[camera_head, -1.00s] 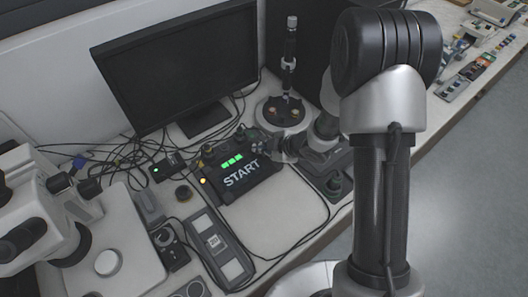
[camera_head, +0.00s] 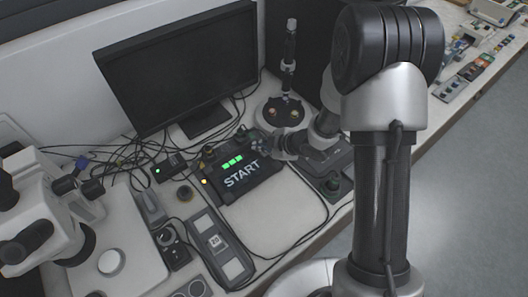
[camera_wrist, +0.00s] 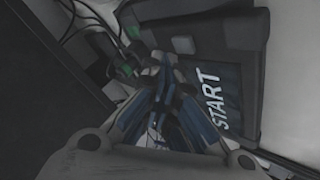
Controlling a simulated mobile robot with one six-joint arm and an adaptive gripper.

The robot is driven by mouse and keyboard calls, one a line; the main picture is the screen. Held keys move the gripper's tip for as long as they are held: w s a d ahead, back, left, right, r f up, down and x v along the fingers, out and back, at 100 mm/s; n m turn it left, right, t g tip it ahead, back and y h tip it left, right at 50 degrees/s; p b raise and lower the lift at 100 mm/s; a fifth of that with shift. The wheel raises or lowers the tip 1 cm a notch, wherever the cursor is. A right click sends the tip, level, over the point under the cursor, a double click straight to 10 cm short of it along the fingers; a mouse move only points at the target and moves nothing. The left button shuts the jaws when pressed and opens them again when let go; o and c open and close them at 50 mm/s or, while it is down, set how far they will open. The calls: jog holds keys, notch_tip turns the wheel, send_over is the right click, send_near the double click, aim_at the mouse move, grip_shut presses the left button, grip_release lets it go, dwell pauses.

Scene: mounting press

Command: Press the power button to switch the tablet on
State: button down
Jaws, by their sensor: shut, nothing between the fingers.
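The tablet (camera_head: 256,183) is a black box with a dark screen showing START and green blocks. It lies on the bench in front of the monitor. A small orange light (camera_head: 204,182) glows at its left edge. My gripper (camera_head: 262,141) is at the tablet's far right corner, fingers shut and empty. In the wrist view the tablet (camera_wrist: 238,30) is on the right, with START on its screen (camera_wrist: 212,95). The gripper (camera_wrist: 166,68) is beside its edge there. A small pale spot (camera_wrist: 183,44) is near the fingertips. I cannot tell whether it is the power button, or whether the fingertips touch.
A monitor (camera_head: 180,68) stands behind the tablet, with tangled cables around it. A round-based stand (camera_head: 284,112) is behind the gripper. A microscope (camera_head: 45,205) stands at left. A long grey strip device (camera_head: 218,250) lies in front. The pale mat (camera_head: 275,225) is clear.

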aim_at(264, 154)
jog(key=shift+r+p, duration=2.05)
jog(key=shift+r, duration=0.45)
jog(key=shift+f, duration=0.1)
jog(key=s+d+r+m+t+h, duration=0.15)
jog(key=d+r+m+h, duration=0.25)
jog(key=d+r, duration=0.4)
jog(key=s+d+r+m+h, duration=0.3)
jog(key=d+r+m, duration=0.2)
jog(key=r, duration=0.5)
jog(key=s+r+m+g, duration=0.1)
jog(key=s+r+m, duration=0.2)
jog(key=s, duration=0.9)
jog(key=s+a+r+m+g+b, duration=0.1)
jog(key=s+m, duration=0.5)
jog(key=s, duration=0.6)
notch_tip(264, 154, up, 3)
jog(key=shift+s+a+f+g, duration=0.2)
jog(key=shift+s+a+g, duration=0.1)
jog(key=shift+g, duration=0.35)
